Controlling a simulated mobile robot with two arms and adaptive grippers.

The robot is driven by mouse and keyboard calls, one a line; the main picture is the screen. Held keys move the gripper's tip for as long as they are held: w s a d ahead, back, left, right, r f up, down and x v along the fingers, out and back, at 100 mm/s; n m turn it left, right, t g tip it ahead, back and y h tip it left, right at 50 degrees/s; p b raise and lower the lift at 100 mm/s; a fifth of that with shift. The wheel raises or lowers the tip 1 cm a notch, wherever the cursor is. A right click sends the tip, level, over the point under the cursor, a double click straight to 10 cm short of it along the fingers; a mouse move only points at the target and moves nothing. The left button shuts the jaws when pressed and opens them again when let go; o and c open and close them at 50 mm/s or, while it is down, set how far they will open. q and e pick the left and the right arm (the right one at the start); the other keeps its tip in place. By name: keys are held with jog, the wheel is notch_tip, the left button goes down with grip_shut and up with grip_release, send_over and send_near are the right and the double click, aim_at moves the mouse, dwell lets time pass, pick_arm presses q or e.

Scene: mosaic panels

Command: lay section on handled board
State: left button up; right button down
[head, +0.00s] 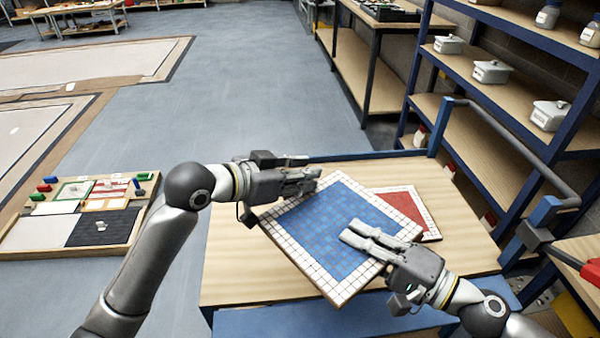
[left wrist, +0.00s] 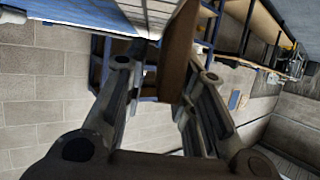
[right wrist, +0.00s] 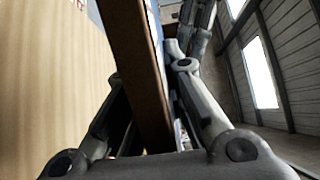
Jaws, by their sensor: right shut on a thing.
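The section, a blue mosaic panel with a white tiled border (head: 345,225), is over a wooden-topped trolley (head: 235,265) with a grey handle rail (head: 520,160), which looks like the handled board. The panel appears tilted; I cannot tell whether it touches the top. My right gripper (head: 365,240) is shut on its near right edge; the brown edge (right wrist: 140,70) lies between the fingers in the right wrist view. My left gripper (head: 305,182) is at the far left edge, its fingers apart around the brown edge (left wrist: 180,50) in the left wrist view.
A red panel with a white border (head: 405,207) lies on the trolley top, partly under the blue panel. A wooden tray of coloured panels (head: 75,215) is at the left. Shelves with grey containers (head: 490,72) stand at the right. Floor behind is open.

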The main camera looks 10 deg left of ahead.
pick_arm(q)
grip_shut()
pick_arm(e)
jog(key=shift+r, duration=0.15)
pick_arm(q)
jog(key=shift+s+d, duration=0.1)
jog(key=shift+r, duration=0.1)
pick_arm(e)
jog(key=c, duration=1.5)
grip_release()
jog(key=shift+o, duration=0.4)
pick_arm(q)
jog(key=shift+d, duration=0.1)
pick_arm(e)
jog(key=shift+d, duration=0.1)
